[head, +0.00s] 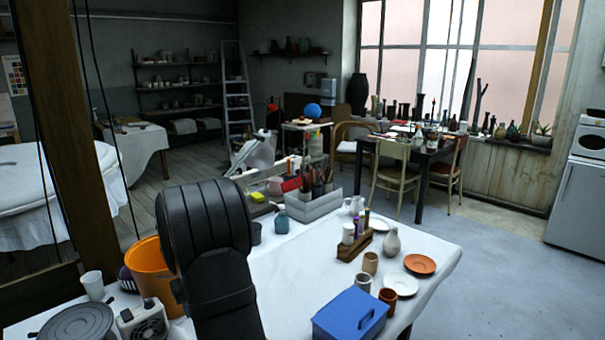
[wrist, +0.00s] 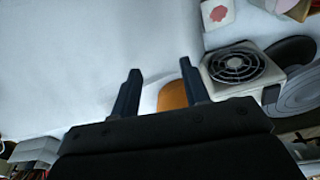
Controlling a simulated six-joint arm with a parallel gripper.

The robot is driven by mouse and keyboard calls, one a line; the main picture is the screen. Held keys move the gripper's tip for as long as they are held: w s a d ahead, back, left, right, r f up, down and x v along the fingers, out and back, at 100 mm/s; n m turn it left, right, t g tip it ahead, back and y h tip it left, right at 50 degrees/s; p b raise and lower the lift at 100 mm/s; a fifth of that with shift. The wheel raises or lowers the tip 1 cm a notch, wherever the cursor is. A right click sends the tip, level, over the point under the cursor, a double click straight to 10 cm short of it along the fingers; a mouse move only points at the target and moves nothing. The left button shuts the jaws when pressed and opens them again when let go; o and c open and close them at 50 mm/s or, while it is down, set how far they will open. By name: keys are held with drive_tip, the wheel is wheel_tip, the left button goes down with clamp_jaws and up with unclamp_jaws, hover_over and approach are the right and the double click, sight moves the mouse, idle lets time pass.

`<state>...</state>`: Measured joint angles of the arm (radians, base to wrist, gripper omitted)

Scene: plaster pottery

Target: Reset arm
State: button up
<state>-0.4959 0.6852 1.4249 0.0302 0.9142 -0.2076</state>
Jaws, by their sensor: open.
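My gripper (wrist: 159,66) shows in the wrist view with its two dark fingers spread apart. Nothing is between the fingertips, and the pale surface shows behind them. An orange shape (wrist: 173,96) shows beyond the fingers, partly hidden by them; it looks like the orange bucket (head: 150,268) of the head view. In the head view my black arm stands upright at the left end of the white-covered table (head: 300,275), and my fingers cannot be made out there.
A small fan unit (head: 142,320) and a dark round lid (head: 76,324) sit beside the bucket. A blue box (head: 350,314), cups, a white plate (head: 400,284), an orange saucer (head: 420,264) and a vase (head: 391,241) stand at right. The table's middle is mostly clear.

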drive_tip(key=d+m, duration=0.5)
drive_tip(key=d, duration=1.7)
drive_tip(key=shift+w+f+m+h, duration=0.3)
drive_tip(key=shift+w+f+m, duration=0.1)
drive_tip(key=shift+w+f, duration=0.05)
idle(1.0)
